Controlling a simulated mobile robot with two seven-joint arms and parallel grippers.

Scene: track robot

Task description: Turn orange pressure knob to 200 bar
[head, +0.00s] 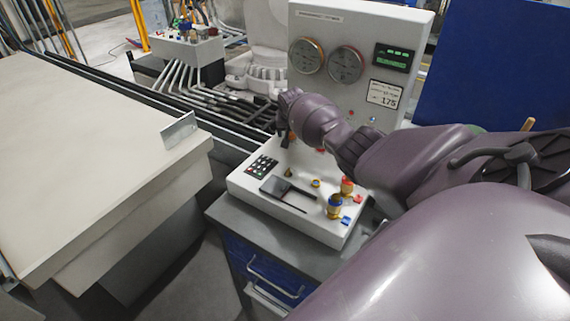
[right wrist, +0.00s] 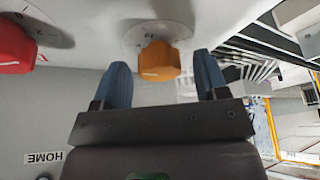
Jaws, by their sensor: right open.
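The orange pressure knob (right wrist: 158,60) shows in the right wrist view, on a round pale dial plate (right wrist: 150,32) fixed to the light panel. A short white mark shows on its face; the dial figures are too small to read surely. My right gripper (right wrist: 163,82) is open, with one blue finger on each side of the knob and a visible gap to each. I cannot tell how deep the fingertips reach. In the head view my right gripper (head: 284,140) is at the console, and it mostly hides the knob. My left gripper is not in view.
A red knob (right wrist: 14,46) is left of the orange one in the wrist view. The console (head: 255,189) carries a keypad (head: 262,166), a lever and small valves (head: 335,207).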

